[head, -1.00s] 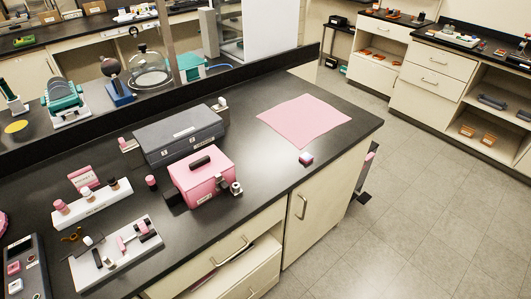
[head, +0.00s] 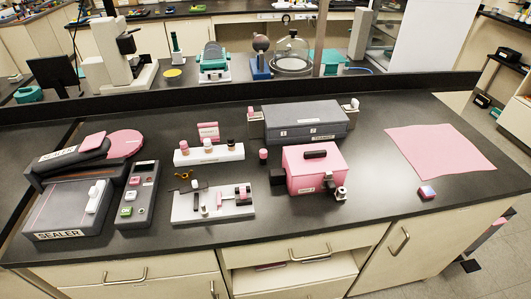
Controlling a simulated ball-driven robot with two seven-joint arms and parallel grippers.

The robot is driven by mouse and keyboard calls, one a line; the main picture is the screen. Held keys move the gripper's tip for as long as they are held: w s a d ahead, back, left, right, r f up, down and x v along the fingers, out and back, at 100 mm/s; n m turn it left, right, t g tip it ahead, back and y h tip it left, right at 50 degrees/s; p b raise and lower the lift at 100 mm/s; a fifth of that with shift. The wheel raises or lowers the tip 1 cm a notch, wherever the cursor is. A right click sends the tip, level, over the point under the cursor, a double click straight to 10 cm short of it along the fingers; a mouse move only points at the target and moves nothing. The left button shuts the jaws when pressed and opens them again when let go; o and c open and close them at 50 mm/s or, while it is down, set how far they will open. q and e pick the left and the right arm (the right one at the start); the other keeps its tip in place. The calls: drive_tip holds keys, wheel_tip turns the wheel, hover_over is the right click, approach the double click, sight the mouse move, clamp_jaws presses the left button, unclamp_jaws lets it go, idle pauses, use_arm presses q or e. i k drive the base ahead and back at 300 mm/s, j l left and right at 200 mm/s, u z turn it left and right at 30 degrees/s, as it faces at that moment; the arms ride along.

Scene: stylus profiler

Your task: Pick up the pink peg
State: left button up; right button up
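A white tray (head: 186,215) lies near the bench's front edge. A separate short pink cylinder (head: 263,154) stands upright on the bench, left of the pink box. I cannot tell for certain which of these is the pink peg. Neither of my grippers is in view.
A pink box (head: 314,172) and a dark grey case (head: 306,124) stand mid-bench. A grey sealer (head: 66,208) and a dark control panel (head: 138,197) are at left. Bare bench surrounds the mat.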

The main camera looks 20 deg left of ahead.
sight(263, 153)
drive_tip(key=i+l+u, duration=0.25)
drive_tip(key=l, duration=0.25)
drive_tip(key=l+u, duration=0.3)
drive_tip(key=l, duration=0.2)
drive_tip(key=l+u, duration=0.25)
drive_tip(key=l, duration=0.35)
drive_tip(key=i, duration=0.05)
